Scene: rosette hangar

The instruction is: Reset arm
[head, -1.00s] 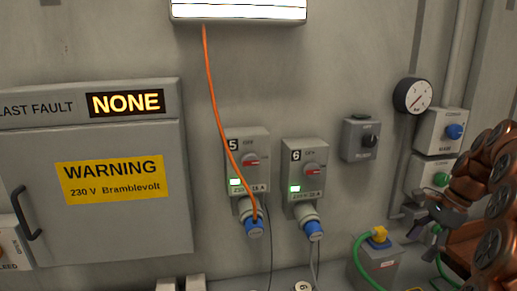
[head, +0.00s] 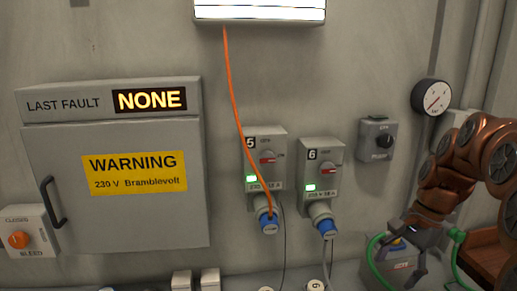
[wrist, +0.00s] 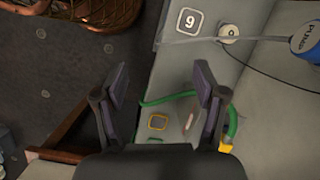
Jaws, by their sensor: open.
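My copper-coloured arm (head: 470,160) reaches in from the right of the head view, bent with its end pointing down. The green hose (wrist: 168,97) shows beyond the fingers, and a yellow part (wrist: 225,147) shows by the right finger.
On the wall are a grey cabinet (head: 115,225) with a warning sign, socket 5 (head: 268,145), socket 6 (head: 322,155), a pump switch (head: 378,138) and a gauge (head: 432,97). An orange cable (head: 232,95) runs down to socket 5's blue plug (head: 268,227). A wicker basket (wrist: 100,12) shows in the wrist view.

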